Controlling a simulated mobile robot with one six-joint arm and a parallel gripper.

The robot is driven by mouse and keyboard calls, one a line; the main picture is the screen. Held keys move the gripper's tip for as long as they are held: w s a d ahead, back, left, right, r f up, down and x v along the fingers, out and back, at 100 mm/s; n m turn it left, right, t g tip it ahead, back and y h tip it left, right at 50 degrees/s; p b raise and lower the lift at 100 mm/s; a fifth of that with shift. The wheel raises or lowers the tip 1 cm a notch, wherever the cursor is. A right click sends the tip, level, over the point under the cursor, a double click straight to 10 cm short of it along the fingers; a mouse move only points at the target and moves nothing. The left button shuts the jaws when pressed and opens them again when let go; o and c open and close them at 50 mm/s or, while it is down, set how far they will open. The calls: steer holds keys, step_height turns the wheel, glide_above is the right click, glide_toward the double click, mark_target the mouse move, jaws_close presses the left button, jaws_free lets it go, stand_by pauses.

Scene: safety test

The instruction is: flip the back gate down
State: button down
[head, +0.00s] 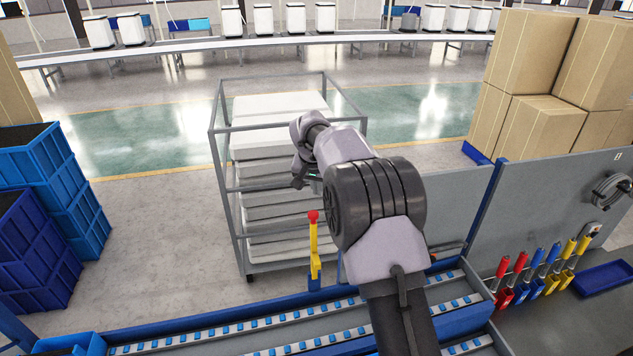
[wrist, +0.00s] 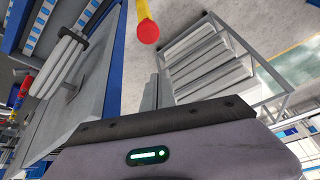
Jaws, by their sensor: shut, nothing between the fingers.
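A yellow lever (head: 314,250) with a red ball knob (head: 314,216) stands upright at the back edge of the roller conveyor (head: 240,338). I cannot make out a separate panel that is clearly the back gate. My gripper (head: 302,183) is beyond and above the lever, slightly left of it, partly hidden by my arm. In the wrist view, the red knob (wrist: 148,32) and the end of the yellow lever (wrist: 141,8) show at the top, apart from my gripper (wrist: 153,92). My gripper is shut and empty.
A wire-frame cart (head: 229,190) with stacked white slabs stands behind the lever, close to my gripper. Blue crates (head: 75,205) are stacked at left. Cardboard boxes (head: 540,130) and a grey panel (head: 560,190) stand at right. Coloured handles (head: 535,270) line the right bench. Floor left of the cart is clear.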

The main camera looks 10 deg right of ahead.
steer(key=f, duration=0.1)
steer(key=s+f, duration=0.1)
steer(key=s+a+f+p, duration=0.1)
steer(key=f, duration=0.1)
stand_by(0.4)
